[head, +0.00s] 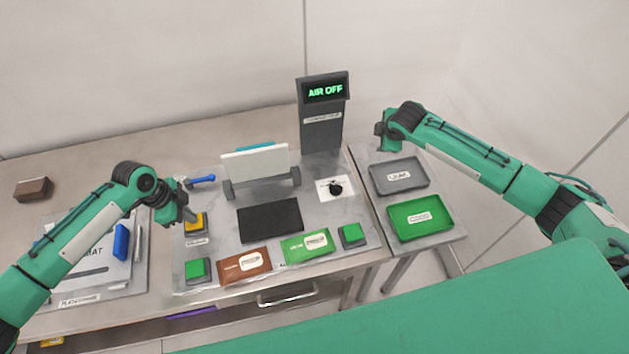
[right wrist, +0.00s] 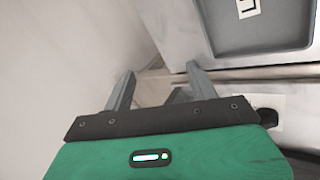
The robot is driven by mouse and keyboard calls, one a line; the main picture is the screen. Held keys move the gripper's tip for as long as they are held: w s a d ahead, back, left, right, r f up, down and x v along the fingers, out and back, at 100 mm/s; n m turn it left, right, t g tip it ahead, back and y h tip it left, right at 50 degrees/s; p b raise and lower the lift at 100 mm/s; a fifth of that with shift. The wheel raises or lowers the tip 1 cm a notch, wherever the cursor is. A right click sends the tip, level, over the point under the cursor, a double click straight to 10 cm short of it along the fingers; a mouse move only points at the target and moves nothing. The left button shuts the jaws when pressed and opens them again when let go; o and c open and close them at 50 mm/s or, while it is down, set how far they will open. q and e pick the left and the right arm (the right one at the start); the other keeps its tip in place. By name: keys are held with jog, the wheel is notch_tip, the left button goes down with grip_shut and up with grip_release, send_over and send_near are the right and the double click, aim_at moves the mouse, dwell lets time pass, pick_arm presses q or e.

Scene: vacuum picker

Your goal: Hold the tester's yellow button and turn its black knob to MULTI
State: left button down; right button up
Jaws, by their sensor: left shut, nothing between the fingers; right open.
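The tester is a grey panel (head: 222,232) on the bench. Its yellow button (head: 197,225) is at the left of the panel. My left gripper (head: 187,215) is shut and empty, pointing down with its tips at the yellow button and partly covering it. I cannot tell whether the button is pressed. The black knob (head: 335,189) sits on a white plate right of the panel's middle; its lettering is too small to read. My right gripper (head: 384,131) is open and empty, raised behind the grey tray, away from the knob. Its fingers show apart in the right wrist view (right wrist: 161,84).
A display post (head: 322,130) reading AIR OFF stands at the back. A white upright board (head: 255,163) and black pad (head: 270,220) are mid-panel. Green buttons (head: 197,269) (head: 352,235) sit in front. A grey tray (head: 398,177) and green tray (head: 422,217) are at right.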

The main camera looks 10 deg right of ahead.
jog(key=s+a+r+n+g, duration=0.25)
jog(key=a+n, duration=0.35)
jog(key=a, duration=0.3)
jog(key=n+g, duration=0.4)
jog(key=n, duration=0.3)
send_near(336, 186)
jog(key=shift+y, duration=0.3)
jog(key=f, duration=0.8)
jog(key=shift+w+d+f, duration=0.1)
jog(key=shift+d+f, duration=0.2)
jog(key=shift+f, duration=0.05)
jog(key=c, duration=1)
